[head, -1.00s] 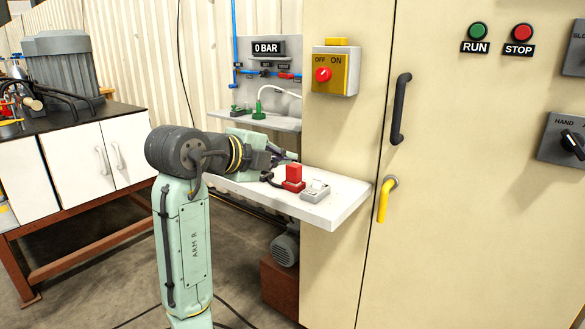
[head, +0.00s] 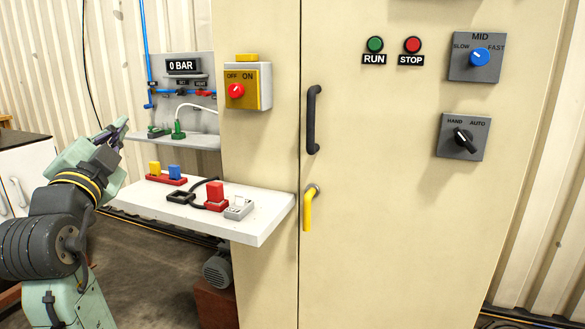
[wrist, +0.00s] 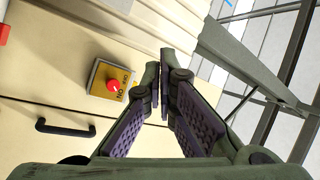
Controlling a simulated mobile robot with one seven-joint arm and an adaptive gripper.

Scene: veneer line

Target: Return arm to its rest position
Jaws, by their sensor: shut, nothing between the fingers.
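My gripper (head: 118,127) is at the left of the head view, raised at the left of the white shelf and pointing up and to the right. In the wrist view its two fingers (wrist: 160,95) come together at the tips with nothing between them. My arm is folded at the left edge of the head view, apart from the shelf and the cabinet. The wrist view looks past the fingers at the cabinet front, the corrugated wall and the roof beams.
The white shelf (head: 256,228) holds a red block (head: 215,192), a grey block (head: 239,207) and a red base with yellow and blue plugs (head: 166,179). The beige cabinet (head: 400,200) has a black handle (head: 312,120), a yellow handle (head: 308,208) and a red switch (head: 236,91).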

